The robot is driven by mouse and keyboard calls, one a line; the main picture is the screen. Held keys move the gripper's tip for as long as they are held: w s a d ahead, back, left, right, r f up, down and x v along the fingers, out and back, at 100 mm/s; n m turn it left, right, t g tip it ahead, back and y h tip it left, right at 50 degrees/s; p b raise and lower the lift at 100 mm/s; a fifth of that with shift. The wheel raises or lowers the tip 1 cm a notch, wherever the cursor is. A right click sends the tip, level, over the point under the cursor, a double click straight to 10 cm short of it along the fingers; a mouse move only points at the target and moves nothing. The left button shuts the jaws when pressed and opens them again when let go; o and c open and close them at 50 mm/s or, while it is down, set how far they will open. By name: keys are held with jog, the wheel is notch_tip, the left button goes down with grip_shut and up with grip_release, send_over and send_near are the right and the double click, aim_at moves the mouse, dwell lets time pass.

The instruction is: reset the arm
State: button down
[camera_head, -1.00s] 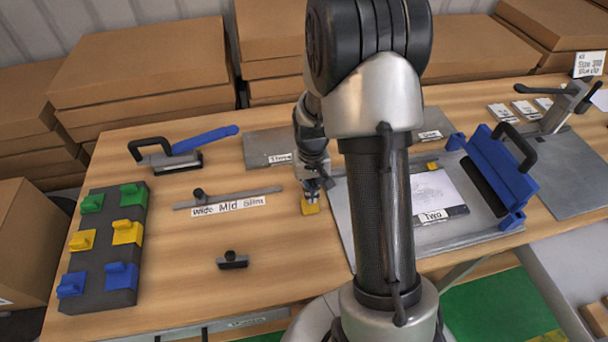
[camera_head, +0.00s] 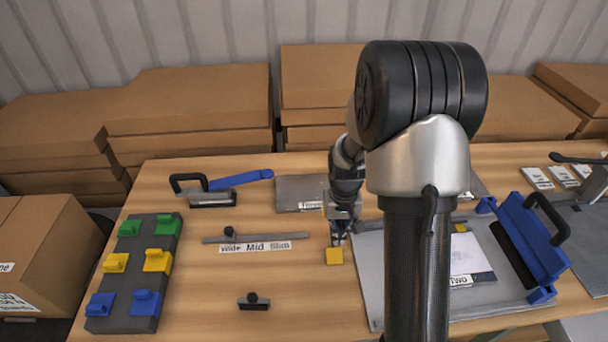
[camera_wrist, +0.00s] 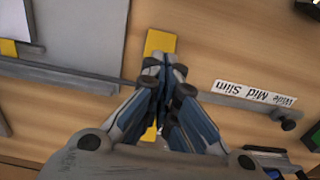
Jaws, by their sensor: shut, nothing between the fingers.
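My gripper (camera_head: 340,238) is shut and empty. In the head view it points down at the table, just above a small yellow piece (camera_head: 334,256). In the wrist view the shut fingers (camera_wrist: 166,66) lie over a yellow strip (camera_wrist: 160,42), and they hide its middle. I cannot tell whether the fingertips touch it. My arm stands in front of the right half of the table and hides part of it.
A dark block with green, yellow and blue clips (camera_head: 131,322) stands at the left. A labelled bar (camera_head: 255,238) and a small black-knobbed piece (camera_head: 253,302) lie left of my gripper. A plate with a blue clamp (camera_head: 532,240) is at the right. Cardboard boxes (camera_head: 190,105) line the back.

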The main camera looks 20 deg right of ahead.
jog(key=s+a+r+n+t, duration=0.1)
jog(key=s+a+r, duration=0.25)
jog(key=r, duration=0.55)
jog(key=s+a+r+n+t, duration=0.1)
jog(key=s+a+r, duration=0.25)
jog(key=r, duration=0.55)
jog(key=s+a+r+t, duration=0.1)
jog(key=s+a+r, duration=0.1)
jog(key=s, duration=0.4)
jog(key=s+a+r+n+t, duration=0.1)
jog(key=s+a+r, duration=0.2)
jog(key=s+r, duration=0.2)
jog(key=shift+s+a+t, duration=0.25)
jog(key=shift+s+t, duration=0.05)
jog(key=shift+s, duration=0.55)
jog(key=shift+r, duration=0.1)
